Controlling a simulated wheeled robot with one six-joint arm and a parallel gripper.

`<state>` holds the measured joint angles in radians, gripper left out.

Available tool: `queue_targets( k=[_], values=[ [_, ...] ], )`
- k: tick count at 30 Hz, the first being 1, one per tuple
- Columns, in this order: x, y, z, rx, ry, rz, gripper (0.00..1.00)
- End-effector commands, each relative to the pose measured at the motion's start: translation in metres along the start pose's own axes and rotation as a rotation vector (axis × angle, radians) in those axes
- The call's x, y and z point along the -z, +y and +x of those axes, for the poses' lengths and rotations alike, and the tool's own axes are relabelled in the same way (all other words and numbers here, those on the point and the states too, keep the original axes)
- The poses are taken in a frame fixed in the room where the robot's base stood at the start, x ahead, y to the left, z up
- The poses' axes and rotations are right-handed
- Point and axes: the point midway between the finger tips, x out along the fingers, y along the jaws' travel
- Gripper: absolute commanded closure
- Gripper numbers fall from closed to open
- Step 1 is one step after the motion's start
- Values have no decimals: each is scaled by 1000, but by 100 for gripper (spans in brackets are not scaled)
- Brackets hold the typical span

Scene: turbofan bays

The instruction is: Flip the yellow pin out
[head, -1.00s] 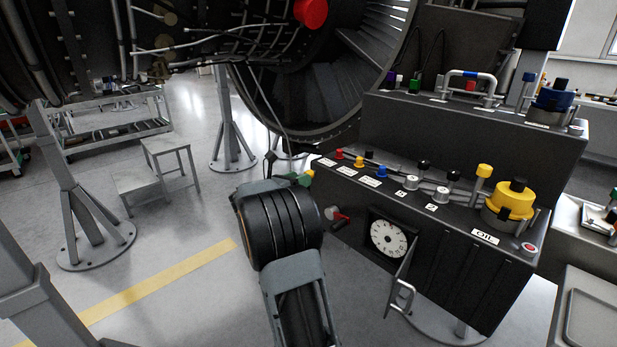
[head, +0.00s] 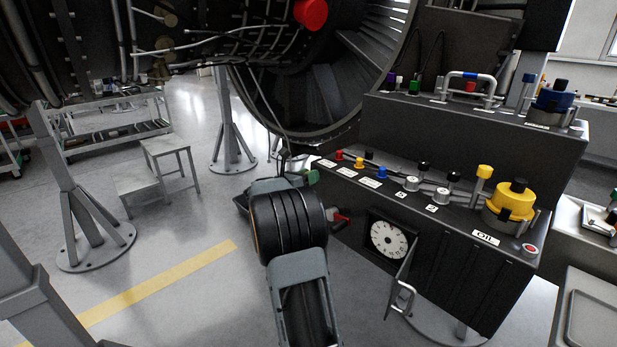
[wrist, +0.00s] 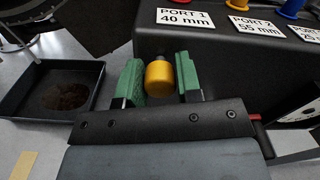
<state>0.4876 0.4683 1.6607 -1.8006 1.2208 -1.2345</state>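The yellow pin (wrist: 159,78) shows in the wrist view as a short rounded yellow cylinder with a dark part behind it, close to the console's dark side. In the head view my gripper (head: 300,180) is at the console's left front end, partly behind my black wrist link. The pin is hidden there.
The dark console (head: 462,262) stands right, with a dial (head: 389,239), a red handle (head: 341,216) beside my wrist, and several coloured plugs on top. A black tray (wrist: 48,122) lies left of my gripper in the wrist view. Open floor lies to the left.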

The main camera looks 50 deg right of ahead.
Motion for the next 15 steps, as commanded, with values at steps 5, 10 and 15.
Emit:
queue_targets(
  k=[5, 10, 15],
  values=[
    [0, 0, 0, 0, 0, 0, 85],
    [0, 0, 0, 0, 0, 0, 100],
    [0, 0, 0, 0, 0, 0, 100]
  ],
)
